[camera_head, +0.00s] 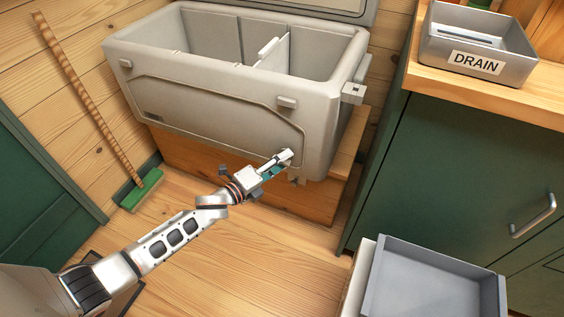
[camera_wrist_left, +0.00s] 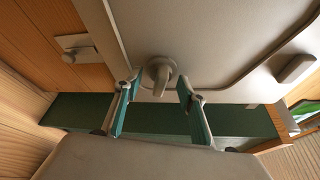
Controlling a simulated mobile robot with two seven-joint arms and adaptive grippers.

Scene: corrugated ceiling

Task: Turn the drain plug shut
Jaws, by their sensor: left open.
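A large grey cool box (camera_head: 215,105) stands with its lid open on a wooden stand. In the left wrist view, the drain plug (camera_wrist_left: 160,74), a round grey knob with a lever-like handle pointing down, sits on the box's front wall. My left gripper (camera_head: 279,165) is at the lower right of that wall. In the wrist view my left gripper (camera_wrist_left: 158,86) is open, its two teal-lined fingers on either side of the plug, with a gap on each side. In the head view the arm largely hides the plug. My right gripper is not in view.
A metal tray labelled DRAIN (camera_head: 478,62) sits on the wooden counter at the right, above a green cabinet (camera_head: 450,165). A grey bin (camera_head: 432,285) stands at the lower right. A broom (camera_head: 100,125) leans on the left wall. The wooden floor between is clear.

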